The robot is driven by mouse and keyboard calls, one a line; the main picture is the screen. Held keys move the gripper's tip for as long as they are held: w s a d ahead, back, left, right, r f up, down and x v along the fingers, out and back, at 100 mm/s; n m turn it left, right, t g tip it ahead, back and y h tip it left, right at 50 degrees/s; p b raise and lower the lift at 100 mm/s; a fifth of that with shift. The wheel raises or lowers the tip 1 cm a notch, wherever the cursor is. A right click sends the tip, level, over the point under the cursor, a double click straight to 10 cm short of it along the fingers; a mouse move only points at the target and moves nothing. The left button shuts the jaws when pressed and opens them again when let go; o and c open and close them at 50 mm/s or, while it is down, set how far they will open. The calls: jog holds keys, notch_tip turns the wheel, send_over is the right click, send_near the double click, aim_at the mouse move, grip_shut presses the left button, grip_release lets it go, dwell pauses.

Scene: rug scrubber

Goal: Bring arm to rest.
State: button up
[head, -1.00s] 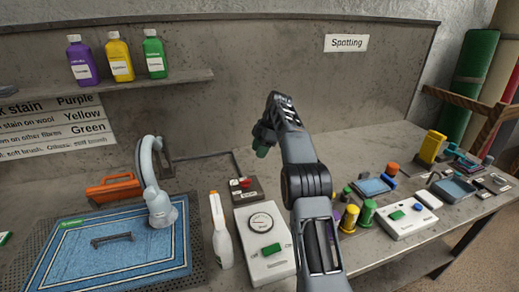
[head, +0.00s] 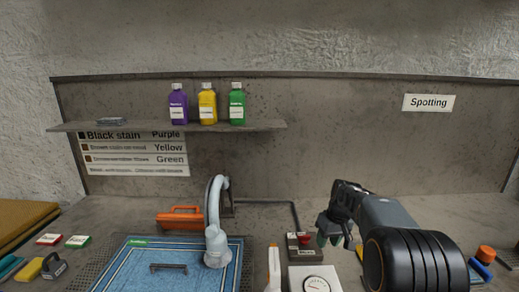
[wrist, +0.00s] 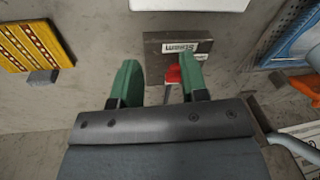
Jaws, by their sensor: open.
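My arm (head: 395,235) reaches in from the lower right of the head view, over the bench. Beyond the fingers is the steam switch box (wrist: 175,55) with a red lever (wrist: 173,75). The lever appears between the fingertips in that view, but I cannot tell how far off it is. The box also shows left of my gripper in the head view (head: 303,252).
A blue rug (head: 125,270) with a grey curved-neck fixture (head: 215,235) lies at left, an orange tool (head: 180,218) behind it. A spray bottle (head: 273,265) and a gauge box (head: 316,284) stand in front. Purple (head: 178,107), yellow (head: 207,106) and green (head: 237,106) bottles stand on a shelf.

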jog(key=s+m, duration=0.1)
jog(key=s, duration=0.2)
jog(key=s+a+m, duration=0.1)
jog(key=s, duration=0.3)
jog(key=s+a+r+m+h, duration=0.1)
jog(key=s, duration=0.3)
jog(key=shift+a+t, duration=0.15)
jog(key=shift+t, duration=0.15)
jog(key=shift+t+h, duration=0.4)
jog(key=shift+t, duration=0.2)
jog(key=s, duration=0.3)
jog(key=s+a, duration=0.1)
jog(key=s, duration=0.3)
jog(key=s+a, duration=0.1)
jog(key=s, duration=0.3)
jog(key=shift+s+f, duration=0.1)
jog(key=shift+s+a+r+t, duration=0.25)
jog(key=shift+s+r+t, duration=0.1)
jog(key=shift+s+r, duration=0.3)
jog(key=shift+s+a+r+t, duration=0.25)
jog(key=shift+s+r+t, duration=0.1)
jog(key=shift+s+r, duration=0.25)
